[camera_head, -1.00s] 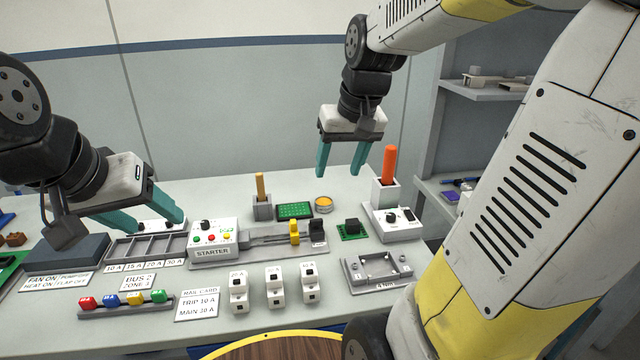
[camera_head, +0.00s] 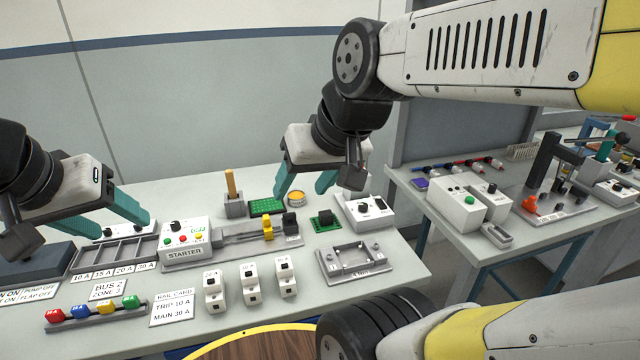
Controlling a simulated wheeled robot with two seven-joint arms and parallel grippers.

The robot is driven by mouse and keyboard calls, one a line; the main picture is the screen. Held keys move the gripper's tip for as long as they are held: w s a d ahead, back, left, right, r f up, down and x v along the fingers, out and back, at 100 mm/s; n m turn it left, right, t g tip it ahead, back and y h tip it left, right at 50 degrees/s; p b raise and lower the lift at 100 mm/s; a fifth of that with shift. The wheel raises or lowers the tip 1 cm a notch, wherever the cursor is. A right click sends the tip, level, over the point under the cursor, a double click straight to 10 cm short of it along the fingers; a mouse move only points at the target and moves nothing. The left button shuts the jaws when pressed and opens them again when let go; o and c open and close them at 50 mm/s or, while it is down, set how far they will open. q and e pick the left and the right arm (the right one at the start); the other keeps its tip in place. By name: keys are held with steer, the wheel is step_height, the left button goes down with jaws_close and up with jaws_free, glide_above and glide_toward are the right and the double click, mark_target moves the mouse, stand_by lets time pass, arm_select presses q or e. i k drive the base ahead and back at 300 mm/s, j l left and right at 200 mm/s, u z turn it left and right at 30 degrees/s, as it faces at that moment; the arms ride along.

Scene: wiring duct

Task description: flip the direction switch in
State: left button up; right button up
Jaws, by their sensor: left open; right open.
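No part is labelled as a direction switch, so I cannot tell which one it is. A white box (camera_head: 365,211) with a black knob and a small dark switch stands at the bench's right end. The white STARTER box (camera_head: 185,240) has a black knob and coloured buttons, and sits left of a grey rail with a yellow slider (camera_head: 268,228). My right gripper (camera_head: 303,190) is open and empty above the back of the bench, left of the white box. My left gripper (camera_head: 125,217) is open and empty over the grey compartment tray (camera_head: 118,260).
Three white breakers (camera_head: 250,284) stand at the front. A grey bracket (camera_head: 355,262) lies right of them. A wooden-handled tool (camera_head: 231,185), green board (camera_head: 266,206) and tape roll (camera_head: 296,199) are behind the rail. A second table (camera_head: 470,235) with boxes is at the right.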

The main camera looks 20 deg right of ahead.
mark_target(381, 205)
steer(key=z, duration=1.3)
steer(key=i+l, duration=0.25)
steer(key=l, duration=0.2)
steer(key=i+l, duration=0.3)
steer(key=l, duration=0.15)
steer(key=j+u, duration=0.05)
